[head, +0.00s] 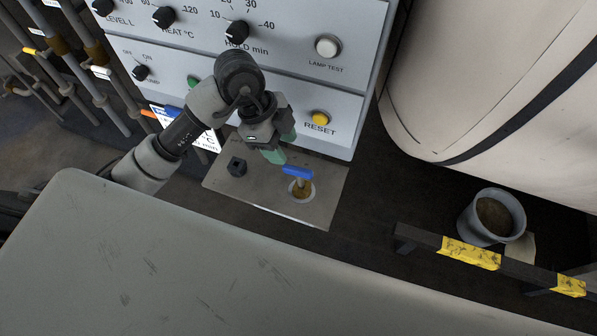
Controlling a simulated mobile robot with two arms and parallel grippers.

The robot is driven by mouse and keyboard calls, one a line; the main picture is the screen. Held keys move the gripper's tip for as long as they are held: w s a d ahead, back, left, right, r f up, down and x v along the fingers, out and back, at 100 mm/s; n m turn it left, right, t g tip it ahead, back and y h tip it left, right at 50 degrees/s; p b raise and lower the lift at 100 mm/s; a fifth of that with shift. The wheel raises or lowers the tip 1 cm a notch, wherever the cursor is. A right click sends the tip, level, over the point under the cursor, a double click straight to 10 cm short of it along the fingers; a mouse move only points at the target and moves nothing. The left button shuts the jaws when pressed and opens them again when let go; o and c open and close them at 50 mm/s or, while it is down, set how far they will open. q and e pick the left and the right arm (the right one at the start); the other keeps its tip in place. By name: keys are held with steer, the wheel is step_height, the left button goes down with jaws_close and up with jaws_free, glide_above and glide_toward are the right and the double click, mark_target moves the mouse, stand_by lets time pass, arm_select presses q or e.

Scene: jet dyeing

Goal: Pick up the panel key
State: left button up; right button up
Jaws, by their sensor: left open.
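A small key-like piece with a blue bar handle (298,172) stands upright in a pale round ring on a metal plate (265,204) below the control panel; it looks like the panel key. My left gripper (281,147) has green fingertips and is open, just above and left of the blue handle, apart from it as far as I can tell. Nothing shows between its fingers. My right gripper is not in view.
A black square socket-like block (237,167) sits on the same plate. The control panel (290,90) with knobs and a yellow reset button (320,118) rises behind. A grey bucket (492,216) and a yellow-taped rail (470,253) are right. A grey surface (200,270) fills the front.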

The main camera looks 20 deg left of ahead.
mark_target(298, 169)
arm_select(q)
steer(key=x, duration=0.9)
steer(key=shift+w+d+r, duration=0.1)
jaws_close()
